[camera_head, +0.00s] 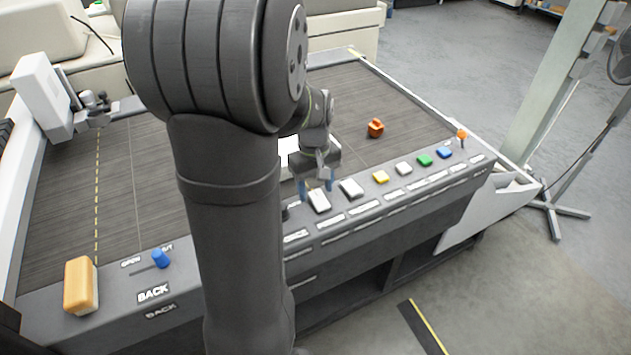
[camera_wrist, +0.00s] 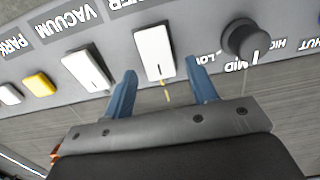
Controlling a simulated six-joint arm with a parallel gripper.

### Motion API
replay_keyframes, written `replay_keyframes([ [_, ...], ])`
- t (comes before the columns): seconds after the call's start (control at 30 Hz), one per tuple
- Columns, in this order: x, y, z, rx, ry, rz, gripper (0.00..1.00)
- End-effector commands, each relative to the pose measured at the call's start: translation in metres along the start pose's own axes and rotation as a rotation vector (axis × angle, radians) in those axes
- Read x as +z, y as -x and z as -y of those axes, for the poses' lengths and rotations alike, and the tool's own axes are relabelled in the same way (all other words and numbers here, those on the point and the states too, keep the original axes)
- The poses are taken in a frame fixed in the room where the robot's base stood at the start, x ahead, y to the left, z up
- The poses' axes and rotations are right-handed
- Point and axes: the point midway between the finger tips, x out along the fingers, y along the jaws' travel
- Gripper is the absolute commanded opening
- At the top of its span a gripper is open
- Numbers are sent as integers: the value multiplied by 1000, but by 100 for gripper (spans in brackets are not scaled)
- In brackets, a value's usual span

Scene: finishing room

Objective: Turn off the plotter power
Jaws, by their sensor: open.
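The control panel (camera_head: 330,222) runs along the plotter table's front edge. A white rocker switch (camera_wrist: 154,53) sits on it, under a partly cut-off label ending in "ER". In the head view, this white switch (camera_head: 319,201) is just below my gripper (camera_head: 316,185). My gripper also shows in the wrist view (camera_wrist: 161,70), with its two blue fingers apart and nothing held between them. The fingertips are near the switch's near end, one to each side in the picture. I cannot tell whether they touch the panel, or which way the rocker is tipped.
Beside it are a white VACUUM switch (camera_wrist: 86,71), a yellow button (camera_wrist: 39,84) and a dark LOW-MID-HIGH knob (camera_wrist: 246,40). Green (camera_head: 425,160) and blue (camera_head: 445,152) buttons stand farther right. An orange-brown object (camera_head: 376,128) lies on the table. A blue slider (camera_head: 160,258) is left.

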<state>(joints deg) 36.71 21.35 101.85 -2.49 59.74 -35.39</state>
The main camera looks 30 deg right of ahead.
Motion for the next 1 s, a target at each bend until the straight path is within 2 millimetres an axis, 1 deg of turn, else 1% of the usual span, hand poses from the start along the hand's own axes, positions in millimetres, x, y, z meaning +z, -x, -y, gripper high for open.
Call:
replay_keyframes([
  [0.13, -1, 10, -1, 3, 0, -3, 53],
  [0.27, 0, 32, 0, 3, 0, -4, 53],
  [0.5, 0, 92, 0, 4, 0, -5, 53],
  [0.7, -1, 138, 0, 4, 0, -5, 53],
  [0.8, 0, 154, 0, 2, 0, -3, 53],
  [0.9, 0, 166, 0, 1, 0, -2, 53],
  [1.0, 0, 172, 0, 1, 0, -1, 53],
])
